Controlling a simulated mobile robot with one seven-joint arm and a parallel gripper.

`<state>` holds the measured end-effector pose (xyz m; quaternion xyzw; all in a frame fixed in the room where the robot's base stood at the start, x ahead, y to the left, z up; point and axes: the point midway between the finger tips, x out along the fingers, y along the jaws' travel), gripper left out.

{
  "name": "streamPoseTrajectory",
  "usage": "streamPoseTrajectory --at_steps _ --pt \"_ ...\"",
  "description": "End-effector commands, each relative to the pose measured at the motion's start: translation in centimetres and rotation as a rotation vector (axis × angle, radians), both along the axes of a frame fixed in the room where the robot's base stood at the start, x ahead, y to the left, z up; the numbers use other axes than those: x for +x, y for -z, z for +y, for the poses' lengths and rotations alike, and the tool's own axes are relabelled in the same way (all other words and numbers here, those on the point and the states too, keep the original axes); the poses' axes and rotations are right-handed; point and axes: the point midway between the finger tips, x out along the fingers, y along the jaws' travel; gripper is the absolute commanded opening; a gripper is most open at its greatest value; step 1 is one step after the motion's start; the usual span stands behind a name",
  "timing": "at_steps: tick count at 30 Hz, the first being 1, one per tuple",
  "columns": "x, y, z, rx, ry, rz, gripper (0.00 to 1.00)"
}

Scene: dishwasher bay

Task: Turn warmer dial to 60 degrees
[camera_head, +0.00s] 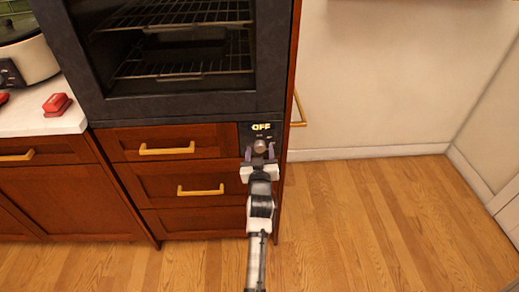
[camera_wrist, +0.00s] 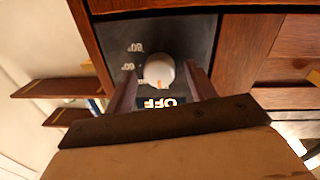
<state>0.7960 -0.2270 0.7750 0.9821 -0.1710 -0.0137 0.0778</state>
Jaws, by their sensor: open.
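The warmer dial (camera_wrist: 158,65) is a round pale knob with a small orange mark, on a dark panel (camera_wrist: 190,32). The panel shows at the right end of the top drawer row under the oven in the head view (camera_head: 245,134). Lit white OFF lettering (camera_head: 261,127) is on it; it appears upside down in the wrist view. Two small degree labels are beside the dial, too blurred to read surely. My gripper (camera_head: 261,152) is at the panel, open, one finger on each side of the dial. I cannot tell whether the fingers touch it.
A dark oven (camera_head: 95,108) with wire racks is above the panel. Wooden drawers with brass handles (camera_head: 176,149) are to the left. A white counter (camera_head: 62,122) holds a red object (camera_head: 57,104) and a cooker (camera_head: 32,62). The wood floor (camera_head: 370,220) on the right is clear.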

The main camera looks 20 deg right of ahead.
Motion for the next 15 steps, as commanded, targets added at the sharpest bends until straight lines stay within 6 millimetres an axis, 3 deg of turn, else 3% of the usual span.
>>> streamPoseTrajectory --at_steps 5,15 --pt "-0.01 0.02 -0.01 0.000 0.000 0.000 0.53" --pt "0.00 0.03 -0.01 0.000 0.000 0.000 0.11"
